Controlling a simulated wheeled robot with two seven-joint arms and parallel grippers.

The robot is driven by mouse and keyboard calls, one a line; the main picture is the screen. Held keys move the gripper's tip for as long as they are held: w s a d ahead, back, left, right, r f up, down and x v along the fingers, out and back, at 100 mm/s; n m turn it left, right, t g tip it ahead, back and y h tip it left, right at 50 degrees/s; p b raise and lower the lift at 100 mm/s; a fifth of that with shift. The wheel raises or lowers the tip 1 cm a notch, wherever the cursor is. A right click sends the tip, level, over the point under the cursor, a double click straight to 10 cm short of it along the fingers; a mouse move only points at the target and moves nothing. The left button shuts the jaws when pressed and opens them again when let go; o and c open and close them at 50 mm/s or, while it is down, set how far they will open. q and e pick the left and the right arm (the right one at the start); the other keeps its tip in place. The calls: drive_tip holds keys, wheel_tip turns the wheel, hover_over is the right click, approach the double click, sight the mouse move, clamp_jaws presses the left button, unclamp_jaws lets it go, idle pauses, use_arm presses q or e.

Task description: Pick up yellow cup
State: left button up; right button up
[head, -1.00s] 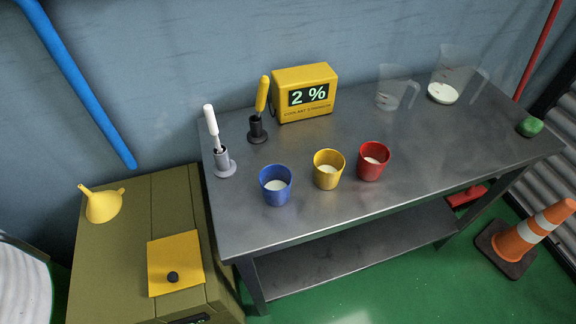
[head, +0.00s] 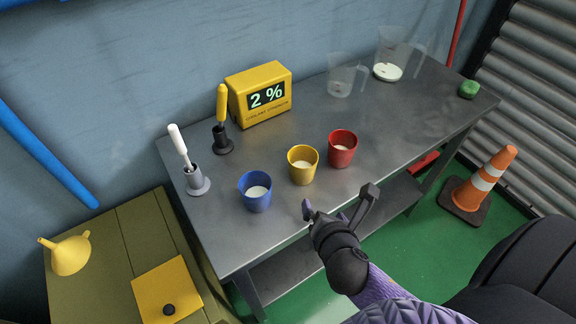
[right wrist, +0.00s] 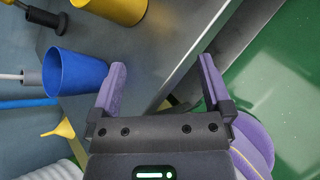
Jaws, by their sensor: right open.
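The yellow cup (head: 303,165) stands upright on the metal table between the blue cup (head: 256,191) and the red cup (head: 342,149); each shows something white inside. My right gripper (head: 338,206) is open and empty at the table's front edge, in front of the yellow cup and apart from it. In the right wrist view the yellow cup (right wrist: 112,8) is cut off at the top edge, and the blue cup (right wrist: 72,72) is left of the open fingers (right wrist: 162,85). My left gripper is not in view.
An olive cabinet (head: 110,240) stands left. A traffic cone (head: 487,180) stands on the floor at right.

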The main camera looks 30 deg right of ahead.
sight(306, 176)
drive_tip(key=w+n, duration=0.1)
drive_tip(key=n, duration=0.1)
drive_tip(key=w+r+n+t, duration=0.1)
drive_tip(key=n, duration=0.2)
drive_tip(key=w+r+n+t, duration=0.1)
drive_tip(key=n, duration=0.1)
drive_tip(key=shift+w+a+r+n, duration=0.1)
drive_tip(key=shift+w+a+n, duration=0.05)
drive_tip(key=shift+a+n, duration=0.15)
drive_tip(key=b+x, duration=0.4)
drive_tip(key=x, duration=0.5)
drive_tip(key=shift+w+r, duration=0.1)
drive_tip(key=shift+w, duration=0.15)
drive_tip(key=shift+r, duration=0.1)
drive_tip(key=c, duration=1)
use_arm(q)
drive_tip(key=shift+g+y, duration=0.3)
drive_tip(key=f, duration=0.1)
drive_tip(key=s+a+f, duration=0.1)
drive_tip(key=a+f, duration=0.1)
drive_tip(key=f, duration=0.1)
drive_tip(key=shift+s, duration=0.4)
use_arm(e)
drive_tip(key=shift+o, duration=0.2)
